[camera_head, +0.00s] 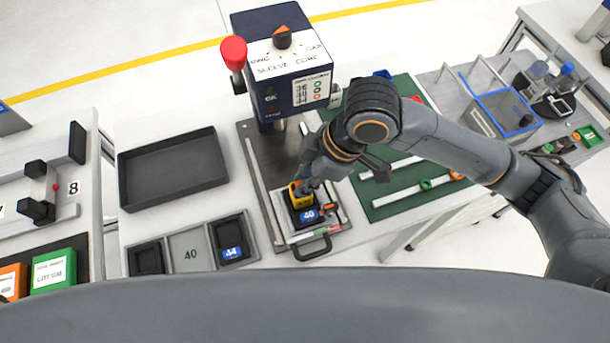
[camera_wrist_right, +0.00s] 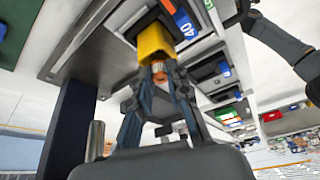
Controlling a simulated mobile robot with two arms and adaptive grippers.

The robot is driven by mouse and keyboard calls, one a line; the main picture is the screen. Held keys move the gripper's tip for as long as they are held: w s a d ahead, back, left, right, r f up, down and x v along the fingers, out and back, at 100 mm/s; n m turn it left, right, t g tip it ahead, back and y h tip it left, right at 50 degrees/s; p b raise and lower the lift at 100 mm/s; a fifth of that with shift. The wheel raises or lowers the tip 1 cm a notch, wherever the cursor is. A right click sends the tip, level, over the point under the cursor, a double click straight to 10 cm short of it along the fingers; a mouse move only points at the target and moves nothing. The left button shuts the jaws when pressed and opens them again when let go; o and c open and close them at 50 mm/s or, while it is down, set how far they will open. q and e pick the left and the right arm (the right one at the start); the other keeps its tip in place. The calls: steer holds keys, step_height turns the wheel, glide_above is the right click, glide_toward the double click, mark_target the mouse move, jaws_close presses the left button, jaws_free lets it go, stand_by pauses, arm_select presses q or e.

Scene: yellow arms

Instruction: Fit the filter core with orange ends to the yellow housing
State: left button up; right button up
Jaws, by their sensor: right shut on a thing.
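The yellow housing (camera_head: 299,199) sits in a dark fixture marked with a blue "40" label (camera_head: 309,215) under the press. It also shows in the wrist view (camera_wrist_right: 156,42), just beyond my fingertips. My right gripper (camera_head: 308,183) is over the housing. In the wrist view my right gripper (camera_wrist_right: 160,76) is shut on a small part with an orange end, which appears to be the filter core (camera_wrist_right: 160,68). The core's end is right at the housing's opening; I cannot tell how far it is inside. The fingers hide most of the core. My left gripper is not in view.
The press (camera_head: 283,65) with a red-knobbed lever (camera_head: 233,52) stands behind the fixture. A black tray (camera_head: 172,168) and a sorting tray with a "40" slot (camera_head: 190,248) are to the left. A green mat (camera_head: 400,198) with rails and small rings lies right.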

steer(key=o, duration=0.8)
steer(key=shift+d+r, duration=0.1)
steer(key=shift+r, duration=0.05)
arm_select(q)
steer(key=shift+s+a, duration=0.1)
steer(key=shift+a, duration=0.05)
arm_select(e)
steer(key=v, duration=1.1)
steer(key=shift+r, duration=0.35)
steer(key=shift+s, duration=0.1)
